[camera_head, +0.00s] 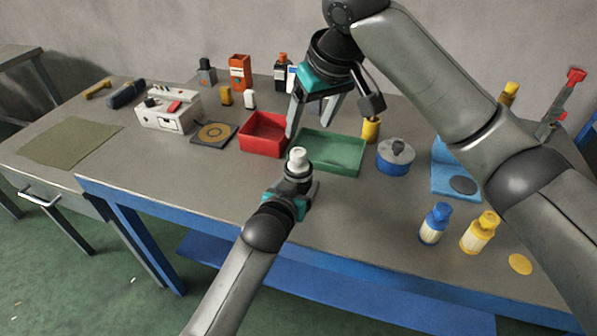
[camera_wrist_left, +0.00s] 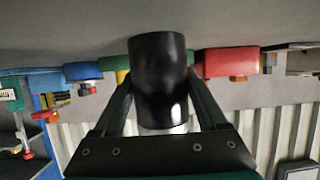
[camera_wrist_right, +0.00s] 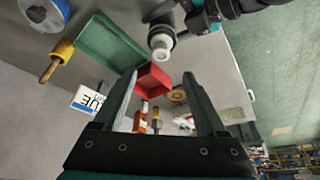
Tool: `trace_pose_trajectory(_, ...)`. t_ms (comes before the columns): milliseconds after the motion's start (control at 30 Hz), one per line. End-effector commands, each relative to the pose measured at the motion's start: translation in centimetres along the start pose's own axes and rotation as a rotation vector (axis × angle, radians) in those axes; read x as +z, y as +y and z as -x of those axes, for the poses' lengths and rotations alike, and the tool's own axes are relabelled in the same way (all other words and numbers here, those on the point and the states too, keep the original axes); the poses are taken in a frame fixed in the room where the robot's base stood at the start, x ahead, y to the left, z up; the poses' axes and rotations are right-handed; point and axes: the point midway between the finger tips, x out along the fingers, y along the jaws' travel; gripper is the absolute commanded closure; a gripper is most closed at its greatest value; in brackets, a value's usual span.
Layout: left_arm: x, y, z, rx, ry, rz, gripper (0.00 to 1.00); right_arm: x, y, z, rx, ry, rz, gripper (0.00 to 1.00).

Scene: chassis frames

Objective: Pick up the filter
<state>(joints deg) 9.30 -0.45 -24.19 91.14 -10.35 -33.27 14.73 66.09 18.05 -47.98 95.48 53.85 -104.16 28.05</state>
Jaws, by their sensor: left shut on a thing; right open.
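A black cylinder with a white neck (camera_head: 298,157), which looks like the filter, stands up from my left gripper (camera_head: 299,181) in front of the trays. In the left wrist view the glossy black cylinder (camera_wrist_left: 160,75) sits between both fingers, and the gripper is shut on it. It also shows in the right wrist view (camera_wrist_right: 162,42), with its white end visible. My right gripper (camera_head: 311,124) is open and empty above the red and green trays. Its fingers (camera_wrist_right: 160,80) stand apart, and the cylinder is beyond them, not between them.
A red tray (camera_head: 262,148) and a green tray (camera_head: 333,168) lie behind my left gripper. A blue pot with a grey lid (camera_head: 395,167), a blue bottle (camera_head: 434,223) and a yellow bottle (camera_head: 480,231) stand to the right.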

Motion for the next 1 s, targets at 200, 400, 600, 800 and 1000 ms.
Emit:
trace_pose_trajectory(200,0.1,0.0,0.0,0.0,-0.003,0.0,0.93,0.1,-0.1,-3.4,-0.002,-0.003,0.001,0.26)
trace_pose_trajectory(400,0.1,0.0,0.0,-0.001,-0.003,0.0,0.93,0.1,-0.1,-4.9,-0.002,-0.002,0.003,0.26)
trace_pose_trajectory(600,0.1,0.0,0.0,0.0,-0.003,0.0,0.93,0.2,-0.2,-7.9,-0.003,-0.004,0.002,0.26)
trace_pose_trajectory(800,0.1,0.0,0.0,-0.001,-0.003,0.0,0.93,0.1,-0.2,-9.3,-0.002,0.0,0.003,0.26)
trace_pose_trajectory(1000,0.1,0.0,0.0,-0.001,-0.003,0.0,0.93,0.1,-0.2,-9.3,-0.002,0.0,0.003,0.29)
